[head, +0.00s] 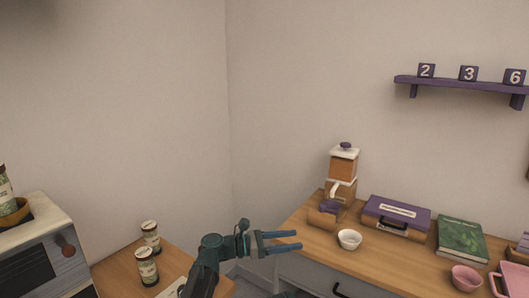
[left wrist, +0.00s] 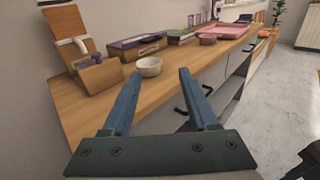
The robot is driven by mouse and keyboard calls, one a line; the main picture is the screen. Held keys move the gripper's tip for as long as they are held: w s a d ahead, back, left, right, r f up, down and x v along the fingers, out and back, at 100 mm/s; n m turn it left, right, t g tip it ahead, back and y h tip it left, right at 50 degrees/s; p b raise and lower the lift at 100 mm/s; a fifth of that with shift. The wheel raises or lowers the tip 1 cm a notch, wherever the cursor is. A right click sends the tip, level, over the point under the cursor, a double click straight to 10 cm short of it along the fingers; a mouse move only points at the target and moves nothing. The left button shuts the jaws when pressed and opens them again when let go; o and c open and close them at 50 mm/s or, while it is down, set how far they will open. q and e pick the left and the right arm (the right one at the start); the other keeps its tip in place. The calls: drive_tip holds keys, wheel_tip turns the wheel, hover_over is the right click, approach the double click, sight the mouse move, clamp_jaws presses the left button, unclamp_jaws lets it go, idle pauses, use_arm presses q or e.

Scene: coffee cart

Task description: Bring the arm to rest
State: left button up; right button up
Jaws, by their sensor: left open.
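My left gripper (head: 285,241) is open and empty. It is held in the air in front of the left end of the wooden counter (head: 300,238). In the left wrist view its two blue fingers (left wrist: 157,88) are spread apart, with a white bowl (left wrist: 149,67) on the counter beyond them. The bowl also shows in the head view (head: 350,239), to the right of the fingertips and apart from them. My right gripper is in neither view.
A coffee grinder (head: 343,167), a purple case (head: 397,214), a green book (head: 461,238) and a pink bowl (head: 466,277) stand on the counter. Two jars (head: 147,266) stand on the left table, beside an oven (head: 45,250). A shelf (head: 460,84) holds number blocks.

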use_arm(q)
drive_tip(key=s+a+f+m+g+y, duration=0.1)
drive_tip(key=s+a+f+m+y, duration=0.35)
drive_tip(key=f, duration=0.35)
drive_tip(key=s+a+f+m+g+y, duration=0.1)
drive_tip(key=s+a+f+m+y, duration=0.4)
drive_tip(key=f, duration=0.3)
drive_tip(key=s+a+f+m+y, duration=0.3)
drive_tip(key=s+a+m+y, duration=0.15)
drive_tip(key=a, duration=0.25)
drive_tip(key=s+a+f+m+y, duration=0.3)
drive_tip(key=a+m, duration=0.3)
drive_tip(key=a, duration=0.1)
drive_tip(key=s+d+m+g+y, duration=0.2)
drive_tip(key=s+d+m, duration=0.3)
drive_tip(key=d, duration=0.5)
wheel_tip(320, 180, up, 15)
drive_tip(key=s+n+p, duration=0.1)
drive_tip(key=p, duration=1.3)
drive_tip(key=shift+p, duration=0.4)
drive_tip(key=shift+s+d, duration=0.1)
